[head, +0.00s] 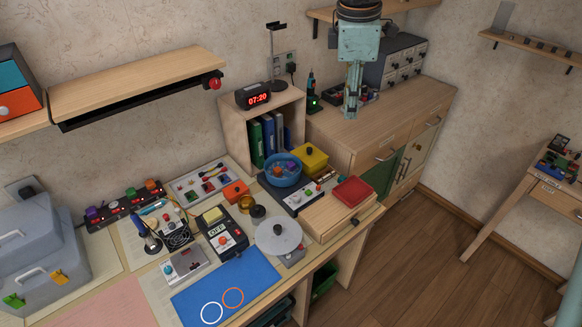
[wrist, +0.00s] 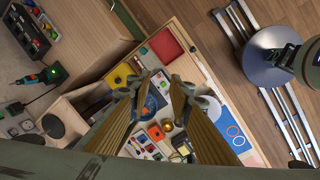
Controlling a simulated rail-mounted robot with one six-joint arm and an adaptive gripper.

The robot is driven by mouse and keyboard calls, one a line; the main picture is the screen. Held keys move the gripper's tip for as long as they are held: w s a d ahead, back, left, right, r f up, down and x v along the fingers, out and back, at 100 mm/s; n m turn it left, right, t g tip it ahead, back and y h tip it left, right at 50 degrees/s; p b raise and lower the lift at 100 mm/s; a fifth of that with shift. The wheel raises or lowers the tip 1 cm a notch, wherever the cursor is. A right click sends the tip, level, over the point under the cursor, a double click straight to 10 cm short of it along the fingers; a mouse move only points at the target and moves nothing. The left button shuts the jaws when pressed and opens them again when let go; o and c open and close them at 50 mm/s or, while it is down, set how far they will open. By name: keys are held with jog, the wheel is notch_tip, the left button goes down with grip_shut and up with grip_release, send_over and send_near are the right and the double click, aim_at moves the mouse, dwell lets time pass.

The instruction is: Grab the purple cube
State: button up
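A blue bowl (head: 283,180) stands on the workbench and holds several small coloured pieces. One of them looks like the purple cube (head: 277,166), but it is too small to be sure of its shape. In the wrist view the bowl (wrist: 152,103) is partly hidden behind my fingers, and I cannot pick out the cube there. My gripper (wrist: 163,88) is open and empty, its fingers spread apart. In the head view my gripper (head: 352,112) hangs in front of the wooden cabinet, to the right of and higher than the bowl, well apart from it.
A wooden shelf unit with binders (head: 268,137) rises behind the bowl, with a clock (head: 254,95) on top. A grey disc (head: 278,237) stands in front.

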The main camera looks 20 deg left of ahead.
jog(key=w+a+f+n, duration=0.3)
jog(key=a+f+n, duration=0.1)
jog(key=a+f, duration=0.5)
jog(key=w+a+f+n, duration=0.3)
jog(key=a+f+n, duration=0.1)
jog(key=a+f, duration=0.6)
jog(key=shift+w+a+f+n+g+h, duration=0.15)
jog(key=shift+a+f+n+g+h, duration=0.15)
jog(key=shift+a, duration=0.55)
jog(key=b, duration=0.1)
send_over(291, 164)
jog(key=s, duration=0.1)
jog(key=shift+a+f, duration=0.2)
jog(key=shift+f, duration=1.95)
jog(key=shift+a+f, duration=0.15)
jog(key=shift+f, duration=1.95)
jog(key=shift+w+d+f+b, duration=0.1)
jog(key=shift+w+f+b, duration=0.05)
jog(key=shift+f, duration=0.7)
jog(key=shift+w+d+f+b, duration=0.1)
jog(key=shift+w+f+b, duration=0.1)
jog(key=shift+f, duration=0.6)
jog(key=shift+w+d+f+b, duration=0.1)
jog(key=shift+f+b, duration=0.05)
jog(key=shift+f, duration=0.7)
